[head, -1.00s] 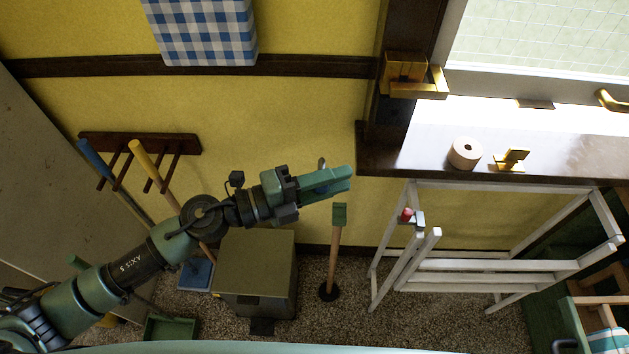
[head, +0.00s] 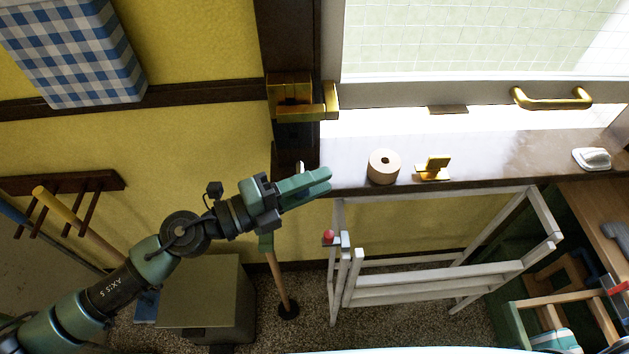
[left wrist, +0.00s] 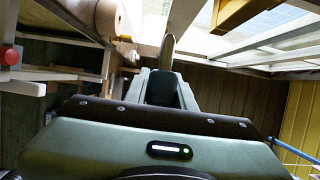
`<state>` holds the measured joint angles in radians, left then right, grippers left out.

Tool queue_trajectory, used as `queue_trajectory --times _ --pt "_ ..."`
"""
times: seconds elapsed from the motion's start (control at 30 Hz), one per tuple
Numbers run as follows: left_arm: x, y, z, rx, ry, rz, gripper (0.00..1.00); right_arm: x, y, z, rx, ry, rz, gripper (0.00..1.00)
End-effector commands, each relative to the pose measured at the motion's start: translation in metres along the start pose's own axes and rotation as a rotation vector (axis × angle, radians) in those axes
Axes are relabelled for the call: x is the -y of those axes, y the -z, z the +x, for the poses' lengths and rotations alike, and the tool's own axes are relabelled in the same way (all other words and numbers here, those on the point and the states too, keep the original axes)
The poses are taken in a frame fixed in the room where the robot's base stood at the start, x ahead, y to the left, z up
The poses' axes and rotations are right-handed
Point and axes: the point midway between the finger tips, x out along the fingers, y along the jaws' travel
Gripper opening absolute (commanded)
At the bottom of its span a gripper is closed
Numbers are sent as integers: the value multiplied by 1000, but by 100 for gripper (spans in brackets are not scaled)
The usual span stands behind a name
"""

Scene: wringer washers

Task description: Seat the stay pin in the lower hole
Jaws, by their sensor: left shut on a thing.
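My left gripper (head: 318,183) is in the middle of the head view, by the left end of the dark sill. Its fingers are shut on a slim thing with a rounded tip, which appears to be the stay pin (left wrist: 167,45). In the left wrist view the tip stands up beyond the fingers; the rest is hidden between them. A red knob (head: 328,237) with a grey fitting is at the left upright of the white wooden rack (head: 437,283), below the gripper in the head view. I cannot make out the lower hole. My right gripper is not in view.
A pale roll (head: 383,167) and a brass bracket (head: 433,168) stand on the sill (head: 490,165). A brass window fitting (head: 300,98) is on the dark post. A greenish box (head: 205,300) and a wooden-handled tool (head: 278,280) are below my arm.

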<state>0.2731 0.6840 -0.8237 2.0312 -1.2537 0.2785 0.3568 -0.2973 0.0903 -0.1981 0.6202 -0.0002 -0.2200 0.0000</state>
Motion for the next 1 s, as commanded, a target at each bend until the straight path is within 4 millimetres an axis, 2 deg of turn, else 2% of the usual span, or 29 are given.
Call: queue_trajectory --times 0.17,0.47,0.8,1.0 --pt "0 0 0 0 0 0 0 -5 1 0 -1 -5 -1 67" --pt "1 -1 -2 2 0 -1 0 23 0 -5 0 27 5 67" --pt "0 -18 5 2 1 2 0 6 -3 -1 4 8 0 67" --pt "0 -29 10 1 1 2 0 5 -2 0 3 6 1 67"
